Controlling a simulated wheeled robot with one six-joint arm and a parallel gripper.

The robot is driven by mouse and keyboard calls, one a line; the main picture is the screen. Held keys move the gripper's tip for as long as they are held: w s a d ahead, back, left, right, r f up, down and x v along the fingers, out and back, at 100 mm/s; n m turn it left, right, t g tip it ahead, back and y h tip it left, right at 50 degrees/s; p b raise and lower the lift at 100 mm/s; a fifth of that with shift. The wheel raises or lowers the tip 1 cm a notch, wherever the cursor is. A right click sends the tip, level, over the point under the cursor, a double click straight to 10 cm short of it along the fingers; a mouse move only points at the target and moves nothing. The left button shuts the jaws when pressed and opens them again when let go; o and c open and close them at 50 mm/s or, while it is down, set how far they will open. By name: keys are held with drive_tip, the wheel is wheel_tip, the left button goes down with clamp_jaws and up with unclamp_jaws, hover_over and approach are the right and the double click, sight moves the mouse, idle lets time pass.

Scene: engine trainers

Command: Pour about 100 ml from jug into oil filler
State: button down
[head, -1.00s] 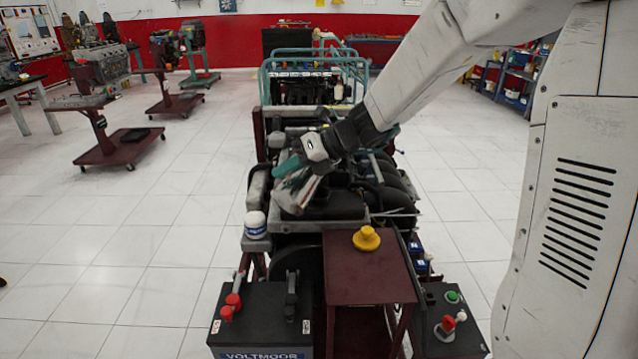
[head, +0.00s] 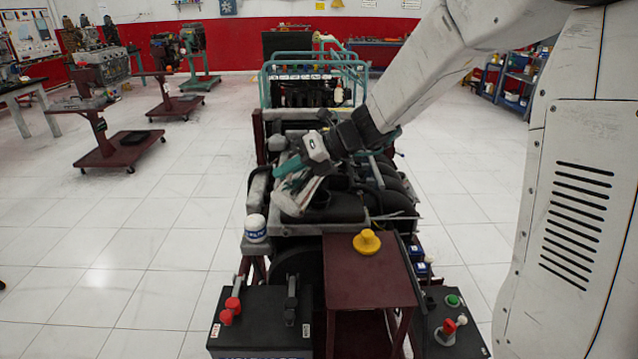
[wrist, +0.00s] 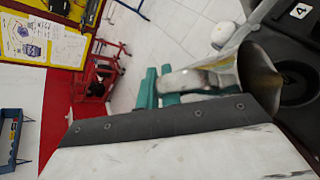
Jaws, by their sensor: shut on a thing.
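My gripper (head: 291,170) is shut on a metal jug (head: 306,191) and holds it above the engine (head: 345,208). In the wrist view, the gripper's teal fingers (wrist: 172,92) grip the jug beside its flared mouth (wrist: 262,72). The jug is tilted, and its mouth shows a brownish inside. A dark round opening (wrist: 296,85), which may be the oil filler, lies beside the mouth at the right edge. In the head view, a black cylinder (head: 337,181) stands close to the jug on the engine. I cannot tell whether liquid is flowing.
A yellow cap (head: 367,241) sits on the maroon stand (head: 368,285) in front of the engine. A white canister (head: 255,228) stands at the engine's left front corner. A battery (head: 260,318) and a switch box (head: 452,335) stand in front.

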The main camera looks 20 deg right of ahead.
sight(282, 187)
drive_tip(key=shift+w+d+r+y+b, duration=0.1)
drive_tip(key=shift+w+d+y+b, duration=0.25)
drive_tip(key=shift+b, duration=0.75)
idle(1.2)
drive_tip(key=shift+s+a, duration=0.15)
drive_tip(key=shift+s, duration=0.05)
drive_tip(key=f, duration=0.1)
drive_tip(key=s+a+h, duration=0.1)
drive_tip(key=f+n+h, duration=0.1)
drive_tip(key=shift+s+a+f+t+h, duration=0.25)
drive_tip(key=shift+a+f+t, duration=0.1)
drive_tip(key=shift+t, duration=0.05)
drive_tip(key=shift+a+f+n, duration=0.25)
drive_tip(key=shift+n, duration=0.05)
drive_tip(key=shift+d, duration=0.25)
drive_tip(key=shift+h, duration=0.3)
